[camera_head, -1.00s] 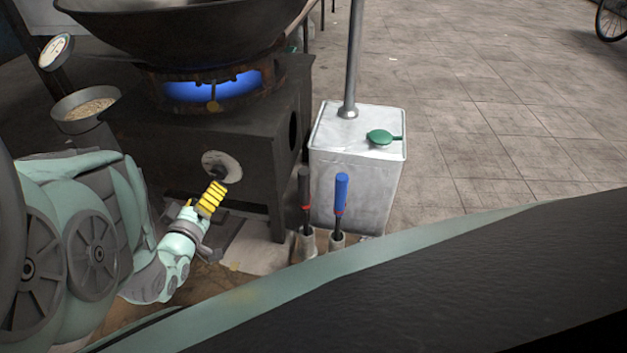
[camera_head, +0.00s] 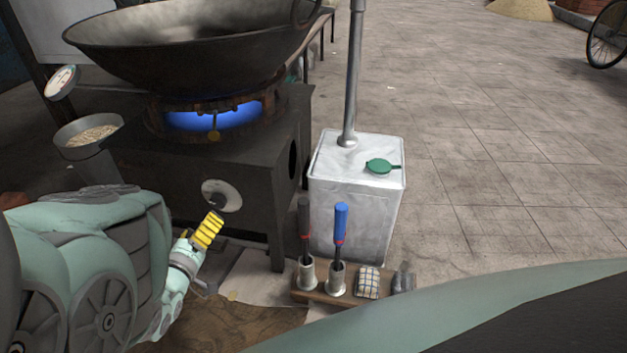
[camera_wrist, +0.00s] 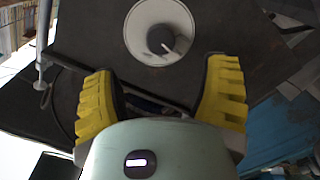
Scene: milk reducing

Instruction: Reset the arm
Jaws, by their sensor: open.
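My gripper (camera_head: 208,232) is at the end of my pale green arm, left of centre in the head view, in front of the dark stove (camera_head: 240,175). Its yellow fingers are spread with nothing between them; in the wrist view my gripper (camera_wrist: 160,100) is open. The stove's round control knob (camera_head: 221,196) is just above the fingertips and looks apart from them. In the wrist view the knob (camera_wrist: 162,40) lies beyond the fingers on a pale disc.
A large wok (camera_head: 190,60) sits over the blue flame (camera_head: 213,118). A white metal can (camera_head: 355,220) stands right of the stove. A wooden holder (camera_head: 312,292) with a blue-handled tool (camera_head: 341,222) and a dark-handled tool (camera_head: 305,215) is in front. The tiled floor at right is open.

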